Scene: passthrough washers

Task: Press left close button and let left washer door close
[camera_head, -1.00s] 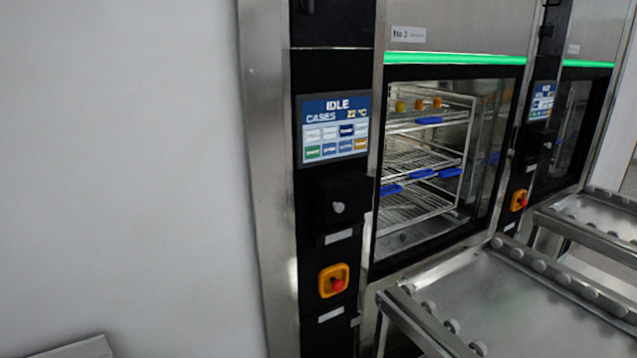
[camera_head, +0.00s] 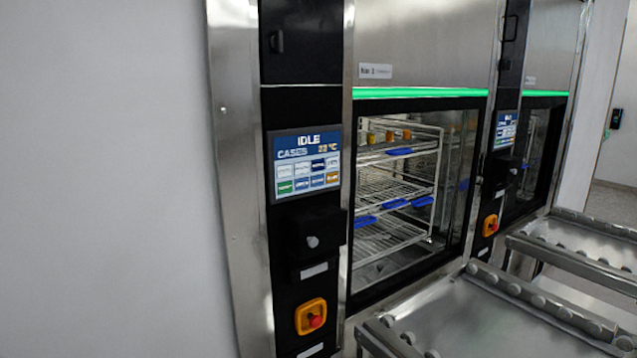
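The left washer (camera_head: 420,60) has a green light strip (camera_head: 420,92) above its opening. A wire rack (camera_head: 395,180) with blue parts and small orange items stands inside and is visible through the opening; I cannot tell whether glass covers it. On the black column to its left is a touch screen (camera_head: 305,162) reading IDLE, with several coloured buttons. Their labels are too small to read, so I cannot tell which is the close button. Below are a round grey knob (camera_head: 312,242) and a red stop button on an orange plate (camera_head: 311,316). Neither gripper shows.
A second washer (camera_head: 542,150) with its own screen (camera_head: 507,125) and orange-plated stop button (camera_head: 490,225) stands to the right. Metal roller tables (camera_head: 480,318) jut out before both washers at lower right. A plain grey wall (camera_head: 100,180) fills the left.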

